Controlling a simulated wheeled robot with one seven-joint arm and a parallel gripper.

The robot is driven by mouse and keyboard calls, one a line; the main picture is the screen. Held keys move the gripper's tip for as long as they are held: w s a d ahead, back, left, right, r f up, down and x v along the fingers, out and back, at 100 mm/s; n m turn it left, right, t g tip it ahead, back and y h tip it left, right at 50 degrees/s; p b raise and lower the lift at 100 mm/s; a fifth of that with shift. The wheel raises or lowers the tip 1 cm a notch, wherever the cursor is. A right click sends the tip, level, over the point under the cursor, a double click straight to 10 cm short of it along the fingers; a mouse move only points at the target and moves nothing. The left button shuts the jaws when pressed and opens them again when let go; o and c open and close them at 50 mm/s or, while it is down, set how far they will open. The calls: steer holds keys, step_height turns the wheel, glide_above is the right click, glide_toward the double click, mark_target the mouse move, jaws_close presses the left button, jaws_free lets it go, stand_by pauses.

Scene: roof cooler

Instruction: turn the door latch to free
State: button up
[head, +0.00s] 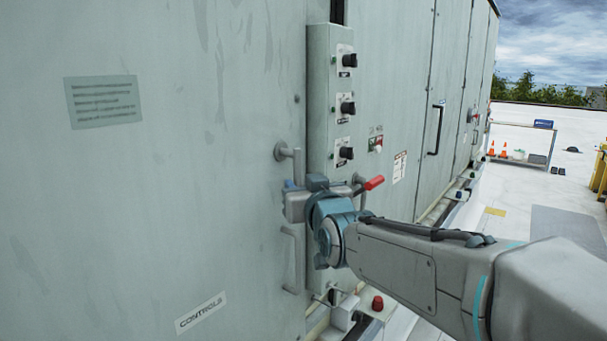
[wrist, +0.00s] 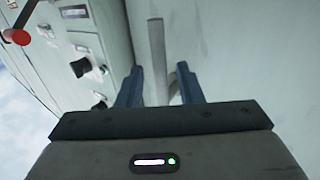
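The door latch (head: 288,153) is a grey lever on a round pivot near the right edge of the large grey door panel (head: 190,180). Its arm hangs down toward my gripper (head: 290,186), which partly hides its lower end. In the wrist view my gripper (wrist: 160,86) is open, with two dark blue fingers spread apart. A grey bar (wrist: 156,50), seemingly the latch lever, shows in line with the gap. It touches neither finger that I can see; how deep it sits between them I cannot tell.
A grey pull handle (head: 290,260) is below my gripper. A control box with black knobs (head: 347,108) stands just right of the latch. A red-tipped lever (head: 373,183) sticks out right of my gripper; it also shows in the wrist view (wrist: 17,36).

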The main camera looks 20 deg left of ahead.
mark_target(299, 182)
steer(key=shift+p+x, duration=0.5)
steer(key=shift+x, duration=1.35)
jaws_close()
